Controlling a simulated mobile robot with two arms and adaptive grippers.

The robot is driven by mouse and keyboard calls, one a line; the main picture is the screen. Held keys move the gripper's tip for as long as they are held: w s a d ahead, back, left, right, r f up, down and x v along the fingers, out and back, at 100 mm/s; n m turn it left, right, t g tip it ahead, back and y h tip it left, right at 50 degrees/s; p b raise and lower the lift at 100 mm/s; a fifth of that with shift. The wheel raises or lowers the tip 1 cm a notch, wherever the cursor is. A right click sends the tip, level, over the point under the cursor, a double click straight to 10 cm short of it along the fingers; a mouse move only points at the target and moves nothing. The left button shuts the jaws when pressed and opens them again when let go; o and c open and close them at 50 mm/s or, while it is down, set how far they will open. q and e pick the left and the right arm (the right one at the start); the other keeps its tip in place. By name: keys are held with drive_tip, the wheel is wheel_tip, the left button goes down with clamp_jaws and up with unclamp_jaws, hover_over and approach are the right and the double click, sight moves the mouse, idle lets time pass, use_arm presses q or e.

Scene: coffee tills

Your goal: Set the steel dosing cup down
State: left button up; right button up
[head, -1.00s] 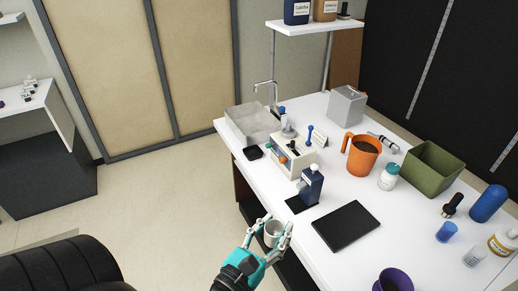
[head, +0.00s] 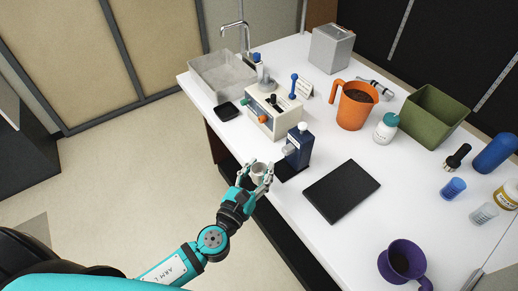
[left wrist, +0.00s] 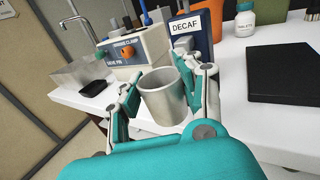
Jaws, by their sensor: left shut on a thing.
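My left gripper (head: 258,178) is shut on the steel dosing cup (head: 258,172), at the near edge of the white counter in the head view. In the left wrist view the cup (left wrist: 166,97) is upright between the two fingers, with its open top facing up. It is in front of the blue grinder labelled DECAF (left wrist: 188,32), which shows in the head view (head: 299,147) just behind the cup. I cannot tell whether the cup's bottom touches anything. My right gripper is in neither view.
A black mat (head: 341,190) lies right of the cup. A cream box with knobs (head: 271,112) stands behind, left of the grinder. A purple cup (head: 401,262), an orange jug (head: 354,106) and a green bin (head: 433,116) stand further right. Bare white counter (head: 300,225) lies in front of the mat.

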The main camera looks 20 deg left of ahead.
use_arm(q)
drive_tip(key=w, duration=0.2)
drive_tip(key=w+a, duration=0.1)
drive_tip(key=w, duration=0.2)
drive_tip(key=w+a, duration=0.1)
drive_tip(key=w, duration=0.1)
drive_tip(key=shift+w+a+f, duration=0.15)
drive_tip(key=shift+f, duration=0.05)
drive_tip(key=w, duration=0.1)
drive_tip(key=w+a, duration=0.1)
drive_tip(key=w, duration=0.2)
drive_tip(key=shift+w+a+f, duration=0.15)
drive_tip(key=shift+f, duration=0.2)
drive_tip(key=shift+w+a, duration=0.1)
drive_tip(key=shift+w, duration=0.1)
wheel_tip(320, 180, down, 3)
drive_tip(key=shift+f+b, duration=0.15)
drive_tip(key=shift+b, duration=1.05)
drive_tip(key=shift+f, duration=0.3)
drive_tip(key=o, duration=1.1)
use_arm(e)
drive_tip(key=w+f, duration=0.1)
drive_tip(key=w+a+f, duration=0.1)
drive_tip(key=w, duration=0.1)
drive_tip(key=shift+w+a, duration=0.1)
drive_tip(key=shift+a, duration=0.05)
